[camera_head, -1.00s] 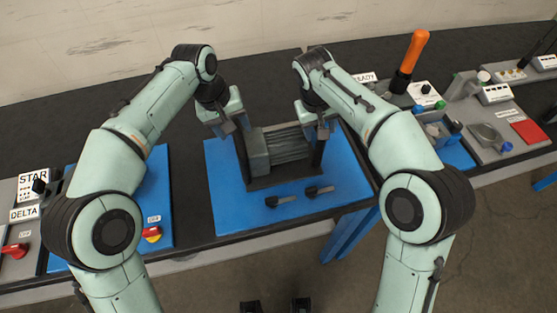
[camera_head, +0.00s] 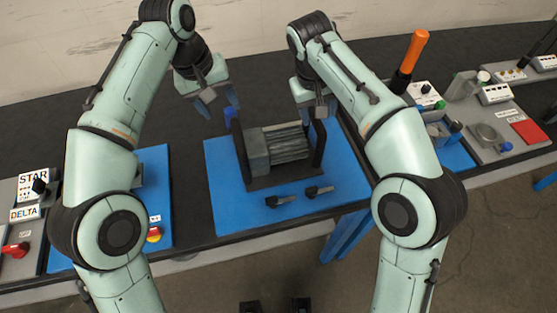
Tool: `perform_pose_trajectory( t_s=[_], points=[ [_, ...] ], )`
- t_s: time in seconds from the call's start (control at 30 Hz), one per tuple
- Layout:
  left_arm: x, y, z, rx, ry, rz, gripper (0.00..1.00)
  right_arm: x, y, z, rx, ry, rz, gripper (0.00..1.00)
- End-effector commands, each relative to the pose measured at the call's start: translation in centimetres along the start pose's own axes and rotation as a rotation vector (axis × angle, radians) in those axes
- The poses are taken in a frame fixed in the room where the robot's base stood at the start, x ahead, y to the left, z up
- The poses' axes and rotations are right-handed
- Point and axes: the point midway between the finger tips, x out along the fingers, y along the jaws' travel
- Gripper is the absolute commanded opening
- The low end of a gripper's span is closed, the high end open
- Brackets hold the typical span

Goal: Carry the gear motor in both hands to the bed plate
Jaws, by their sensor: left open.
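The gear motor (camera_head: 287,145) has a grey ribbed body with a smooth grey end block at its left. It sits level on a blue panel (camera_head: 225,205) at the middle of the bench, between two dark uprights. My right gripper (camera_head: 312,112) is at the top of the right upright (camera_head: 319,145). Its fingertips are partly hidden, and I cannot tell whether they grip. I cannot tell which surface is the bed plate.
Two black clamp-like levers (camera_head: 282,202) lie on the blue panel in front of the motor. A STAR/DELTA switch panel (camera_head: 30,185) is at the far left. An orange-handled lever (camera_head: 413,55) and small fixtures stand at the right. The dark bench behind the motor is clear.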

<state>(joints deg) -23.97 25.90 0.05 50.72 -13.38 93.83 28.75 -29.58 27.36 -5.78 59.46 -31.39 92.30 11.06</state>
Motion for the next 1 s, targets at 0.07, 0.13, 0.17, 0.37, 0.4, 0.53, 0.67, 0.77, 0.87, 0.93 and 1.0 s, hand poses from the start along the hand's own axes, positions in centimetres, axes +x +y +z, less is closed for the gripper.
perform_pose_trajectory(
  t_s=[0.07, 0.13, 0.17, 0.37, 0.4, 0.53, 0.67, 0.77, 0.87, 0.93, 1.0],
  points=[
    [0.0, 0.0, 0.0, 0.000, 0.000, 0.000, 0.58, -1.6, -0.1, -0.1, -0.001, 0.004, 0.000, 0.58],
    [0.0, 0.0, 0.0, 0.000, 0.000, 0.000, 0.58, -2.7, -0.1, -0.1, -0.001, 0.003, 0.000, 0.58],
    [0.0, 0.0, 0.0, 0.000, 0.000, 0.000, 0.58, -3.0, -0.1, -0.1, 0.000, 0.001, 0.000, 0.58],
    [0.0, 0.0, 0.0, 0.000, 0.000, 0.000, 0.58, -4.4, 0.0, 0.0, -0.001, -0.001, 0.001, 0.58],
    [0.0, 0.0, 0.0, 0.000, 0.000, 0.000, 0.58, -4.5, 0.0, 0.0, -0.001, -0.001, 0.001, 0.58],
    [0.0, 0.0, 0.0, 0.000, 0.000, 0.000, 0.58, -4.7, 0.0, 0.0, -0.001, -0.001, 0.001, 0.58],
    [0.0, 0.0, 0.0, 0.000, 0.000, 0.000, 0.58, -4.6, 0.0, 0.0, -0.001, -0.001, 0.001, 0.58],
    [0.0, 0.0, 0.0, 0.000, 0.000, 0.000, 0.58, -4.6, 0.0, 0.0, -0.001, -0.001, 0.001, 0.58],
    [0.0, 0.0, 0.0, 0.000, 0.000, 0.000, 0.58, -4.6, 0.0, 0.0, 0.000, -0.001, 0.001, 0.58],
    [0.0, 0.0, 0.0, 0.000, 0.000, 0.000, 0.58, -4.6, 0.0, 0.0, 0.000, -0.001, 0.001, 0.58],
    [0.0, 0.0, 0.0, 0.000, 0.000, 0.000, 0.58, -4.6, 0.0, 0.0, 0.000, -0.001, 0.001, 0.58]
  ],
)
